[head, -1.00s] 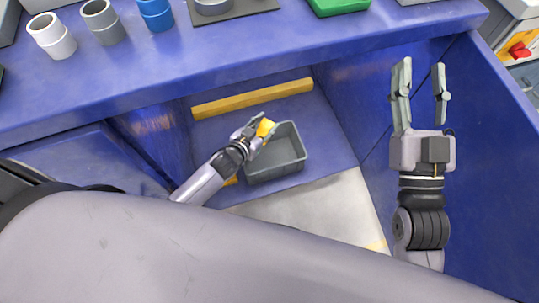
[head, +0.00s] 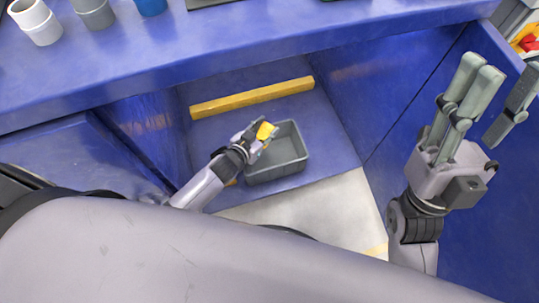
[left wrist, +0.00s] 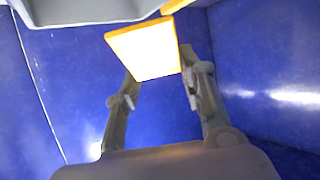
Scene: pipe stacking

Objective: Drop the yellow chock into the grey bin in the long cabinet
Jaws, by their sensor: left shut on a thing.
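The yellow chock (head: 265,131) is held between the fingers of my left gripper (head: 258,134), over the left back part of the grey bin (head: 292,165). The bin sits on the floor of the blue cabinet's open compartment, and its visible inside looks empty. In the left wrist view my left gripper (left wrist: 162,78) is shut on the chock (left wrist: 147,48), and part of a grey bin wall (left wrist: 90,10) shows at the top. How high the chock is above the bin I cannot tell. My right gripper (head: 497,85) is open and empty, at the right.
A yellow bar (head: 252,98) lies behind the bin. The blue cabinet top (head: 260,45) overhangs the compartment. A white cup (head: 36,22) and a grey cup (head: 94,12) stand on it. A blue panel (head: 475,210) is behind my right arm.

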